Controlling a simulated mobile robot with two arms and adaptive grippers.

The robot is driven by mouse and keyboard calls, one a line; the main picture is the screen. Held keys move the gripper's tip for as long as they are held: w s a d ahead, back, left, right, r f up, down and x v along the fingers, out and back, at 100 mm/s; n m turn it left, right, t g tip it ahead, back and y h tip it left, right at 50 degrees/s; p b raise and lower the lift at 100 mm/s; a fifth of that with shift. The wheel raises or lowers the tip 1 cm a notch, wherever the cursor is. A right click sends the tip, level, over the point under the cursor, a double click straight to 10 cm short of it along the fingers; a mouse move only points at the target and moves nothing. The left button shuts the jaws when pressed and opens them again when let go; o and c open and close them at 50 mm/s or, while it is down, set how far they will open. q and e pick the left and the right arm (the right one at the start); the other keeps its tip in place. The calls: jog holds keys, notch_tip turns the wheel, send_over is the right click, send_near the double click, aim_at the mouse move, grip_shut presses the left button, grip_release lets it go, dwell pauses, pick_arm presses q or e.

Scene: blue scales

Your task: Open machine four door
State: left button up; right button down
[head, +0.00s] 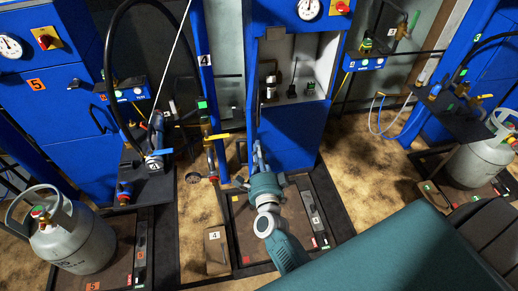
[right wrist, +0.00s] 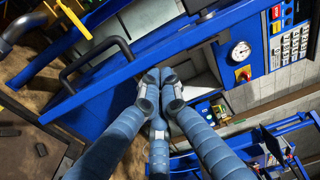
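Machine four (head: 287,128) is the blue cabinet in the middle of the head view, by the post marked 4 (head: 203,60). Its grey compartment (head: 318,50) stands open, with small fittings inside. In the right wrist view a blue door panel (right wrist: 85,88) with a black bar handle (right wrist: 66,75) stands swung out. My right gripper (head: 258,150) is low at the cabinet's front left. Its fingertips (right wrist: 160,76) are together and overlap the panel's edge; I cannot tell if they touch it. The handle is apart from the fingers. My left gripper is not in view.
Machine five (head: 50,100) stands at left, with a gas cylinder (head: 75,238) before it. Another cylinder (head: 480,158) stands at right. A black valve shelf (head: 150,185) juts out left of machine four. Brown floor (head: 350,160) is clear to its right.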

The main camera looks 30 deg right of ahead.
jog(key=shift+v, duration=3.8)
jog(key=s+a+f+n+g+y, duration=0.2)
jog(key=a+f+n, duration=0.15)
jog(key=f, duration=0.45)
jog(key=s+a+f+n+g+y, duration=0.1)
jog(key=s+a+f+n+y, duration=0.15)
jog(key=f+n, duration=0.45)
jog(key=s+a+f+n+g+y, duration=0.1)
jog(key=s+f+n+g, duration=0.1)
jog(key=s+f, duration=0.5)
jog(key=s+a+f+n+g+y, duration=0.2)
jog(key=s+f+n+g, duration=0.15)
jog(key=f, duration=0.65)
jog(key=s+d+f+n+g, duration=0.2)
jog(key=s+d+f, duration=0.1)
jog(key=s, duration=0.6)
jog(key=s+d+f+n+g+h, duration=0.1)
jog(key=s+d+f+n+g, duration=0.2)
jog(key=s+f, duration=0.3)
jog(key=s+d+f+n+g+h, duration=0.1)
jog(key=s+f, duration=0.4)
jog(key=s, duration=0.8)
jog(key=shift+s+d+f+n+g+b, duration=0.15)
jog(key=shift+s+d+n+g+b, duration=0.2)
jog(key=shift+d+n+g, duration=0.6)
